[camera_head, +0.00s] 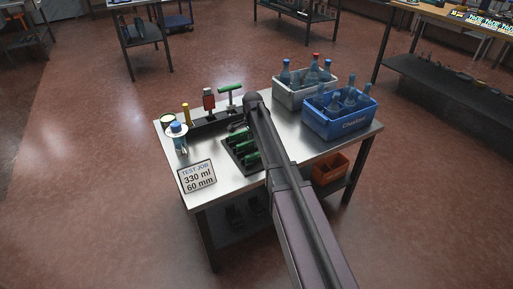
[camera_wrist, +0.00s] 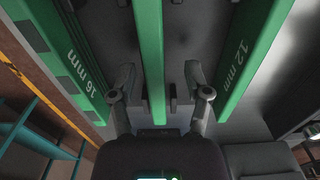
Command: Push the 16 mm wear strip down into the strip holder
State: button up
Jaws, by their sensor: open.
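In the wrist view the green 16 mm strip (camera_wrist: 62,48) runs along the left, with its label facing the camera. A second green strip (camera_wrist: 151,55) with no readable label lies in the middle, between the fingers of my gripper (camera_wrist: 158,75). A green 12 mm strip (camera_wrist: 250,45) is on the right. My gripper is open, with a finger on each side of the middle strip; the 16 mm strip is outside the left finger. In the head view the dark strip holder (camera_head: 231,148) with green strips lies on the bench, partly behind my arm. How deep each strip sits cannot be told.
A grey crate (camera_head: 290,99) and a blue crate (camera_head: 331,128) of bottles stand at the bench's right. A dark rack with upright tools, including a green T-handle (camera_head: 230,90), is at the back. A bottle (camera_head: 180,145) and a job sign (camera_head: 197,176) are on the left.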

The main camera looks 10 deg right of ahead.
jog(key=shift+f+b, duration=0.6)
jog(key=shift+f, duration=0.3)
grip_shut()
